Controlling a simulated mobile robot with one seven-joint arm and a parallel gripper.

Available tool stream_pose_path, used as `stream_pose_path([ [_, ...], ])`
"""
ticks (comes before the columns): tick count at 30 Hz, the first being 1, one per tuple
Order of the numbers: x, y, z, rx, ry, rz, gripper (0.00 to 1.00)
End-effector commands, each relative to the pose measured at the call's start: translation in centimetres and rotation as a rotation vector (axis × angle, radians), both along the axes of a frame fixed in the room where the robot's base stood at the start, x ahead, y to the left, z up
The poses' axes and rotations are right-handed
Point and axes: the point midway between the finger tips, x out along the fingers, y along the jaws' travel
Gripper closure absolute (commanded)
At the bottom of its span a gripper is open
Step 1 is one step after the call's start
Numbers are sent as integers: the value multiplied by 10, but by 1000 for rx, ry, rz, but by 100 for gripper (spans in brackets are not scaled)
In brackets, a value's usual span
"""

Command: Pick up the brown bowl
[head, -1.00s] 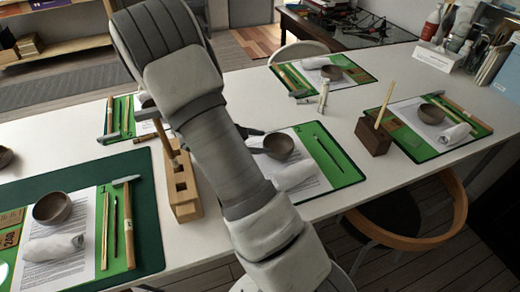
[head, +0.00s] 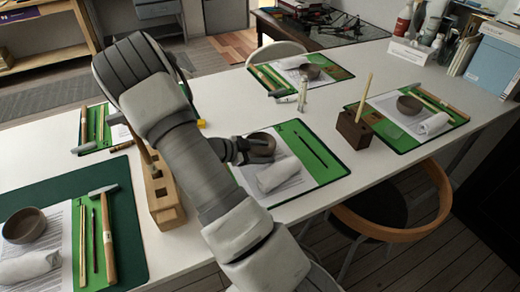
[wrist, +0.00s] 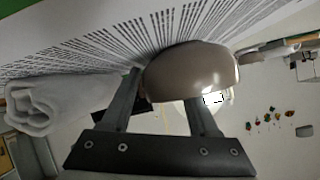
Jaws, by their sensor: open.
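The brown bowl (head: 262,138) stands on white printed paper over the middle green mat. My gripper (head: 256,149) is at its near left side, with a dark finger overlapping the bowl in the head view. In the wrist view my gripper (wrist: 165,90) is open. One finger lies beside the bowl (wrist: 192,70), and the other finger's tip is hidden behind the bowl's wall. I cannot tell whether either finger touches it.
A rolled white cloth (head: 278,173) lies close to the bowl and also shows in the wrist view (wrist: 60,100). Other brown bowls sit on mats at front left (head: 24,225), back (head: 310,71) and right (head: 409,105). A wooden block (head: 166,205) stands beside my arm.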

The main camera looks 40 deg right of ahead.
Motion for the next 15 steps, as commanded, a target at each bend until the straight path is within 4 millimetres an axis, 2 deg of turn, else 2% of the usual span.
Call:
stream_pose_path([
  [4, 0, 0, 1, 0, 0, 1, 41],
  [13, 0, 1, 1, 0, 0, 0, 95],
  [14, 0, 1, 1, 0, 0, 0, 100],
  [15, 0, 1, 1, 0, 0, 0, 100],
])
